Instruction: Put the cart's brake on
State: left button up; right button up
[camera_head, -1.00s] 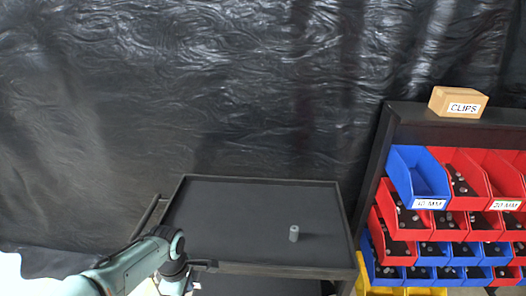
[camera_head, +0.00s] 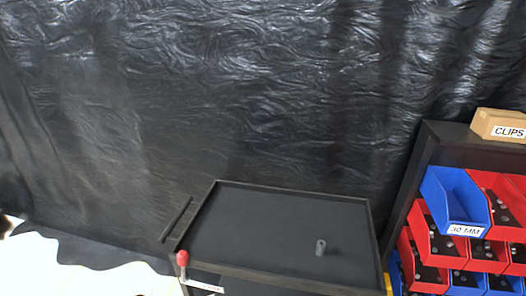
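The black cart (camera_head: 275,213) stands at the lower middle, its flat top tray edged with a low rim. A red knob (camera_head: 183,258) on a short pale lever shows at its front left corner. A pale label strip with writing too small to read lies to the right of the lever's foot. Whether this lever is the brake, I cannot tell for sure. A small grey cylinder (camera_head: 320,247) stands on the tray's right part. Neither of my grippers is in view. The cart's lower part and wheels are cut off or hidden.
A dark rack with blue and red bins (camera_head: 456,200) stands close to the cart's right. A CLIPS box (camera_head: 499,125) is on its top. A black sheet hangs behind. A bar handle (camera_head: 176,220) runs along the cart's left side. Pale floor lies open at lower left.

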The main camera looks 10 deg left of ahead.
aim_at(183, 255)
jog(key=j+z, duration=0.2)
jog(key=j, duration=0.8)
jog(key=j+z, duration=0.25)
jog(key=j, duration=0.8)
jog(key=j+z, duration=0.2)
jog(key=j, duration=0.8)
